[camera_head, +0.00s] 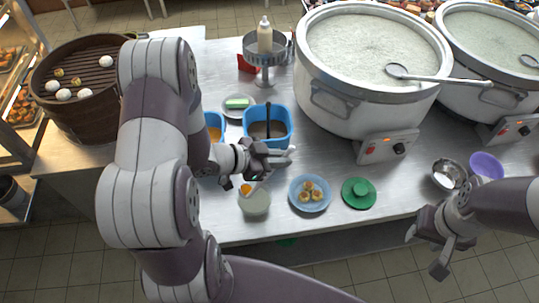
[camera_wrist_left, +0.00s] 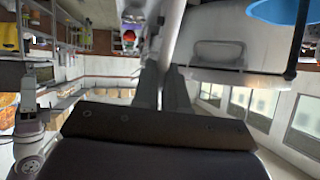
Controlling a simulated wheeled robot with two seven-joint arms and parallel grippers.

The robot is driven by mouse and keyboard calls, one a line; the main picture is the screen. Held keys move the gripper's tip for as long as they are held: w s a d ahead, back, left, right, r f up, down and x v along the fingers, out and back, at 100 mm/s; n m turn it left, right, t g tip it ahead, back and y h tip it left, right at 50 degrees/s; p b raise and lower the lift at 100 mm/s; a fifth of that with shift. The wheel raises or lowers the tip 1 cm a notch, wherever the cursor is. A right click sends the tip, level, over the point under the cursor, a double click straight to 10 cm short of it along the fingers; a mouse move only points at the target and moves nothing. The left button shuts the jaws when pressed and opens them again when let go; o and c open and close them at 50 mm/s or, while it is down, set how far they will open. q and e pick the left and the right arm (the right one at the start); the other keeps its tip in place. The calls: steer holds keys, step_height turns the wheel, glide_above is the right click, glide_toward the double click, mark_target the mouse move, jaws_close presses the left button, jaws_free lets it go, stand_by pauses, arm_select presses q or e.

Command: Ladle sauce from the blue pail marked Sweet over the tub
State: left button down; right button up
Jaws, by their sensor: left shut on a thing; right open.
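Two blue pails stand side by side behind my left gripper. The right pail (camera_head: 288,128) holds brown sauce and a black-handled ladle (camera_head: 268,117). The left pail (camera_head: 220,120) shows orange contents and is partly hidden by my left arm. No label is readable on either. The pale tub (camera_head: 254,206) sits in front of the pails, with an orange patch at its top left. My left gripper (camera_head: 284,157), above and behind the tub, is shut on a pale rod (camera_wrist_left: 173,28), seemingly a ladle handle; its bowl is unclear. My right gripper (camera_head: 425,250) is open and empty beyond the table's front edge.
Right of the tub are a blue plate (camera_head: 322,205) of food and a green lid (camera_head: 366,201). Large stockpots (camera_head: 365,112) fill the back right. A steel bowl (camera_head: 448,168) and purple bowl (camera_head: 487,165) stand near my right arm. A steamer (camera_head: 70,122) is at left.

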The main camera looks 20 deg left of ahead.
arm_select(q)
steer(key=shift+w+d+f+y, duration=0.15)
steer(key=shift+d+y, duration=0.05)
steer(key=shift+d, duration=0.15)
steer(key=shift+w+d+f+y, duration=0.1)
steer(key=shift+d+f+y, duration=0.1)
steer(key=shift+d, duration=0.15)
steer(key=w+d+f+g+y+p, duration=0.1)
steer(key=w+d+f+g+y, duration=0.2)
steer(key=f, duration=0.3)
steer(key=w+d+f+m+g+y+p, duration=0.1)
steer(key=w+d+f+g+y, duration=0.1)
steer(key=d+f+y, duration=0.3)
steer(key=shift+w+d+f+g, duration=0.45)
steer(key=shift+d+f, duration=0.2)
steer(key=shift+f, duration=0.1)
stand_by(0.7)
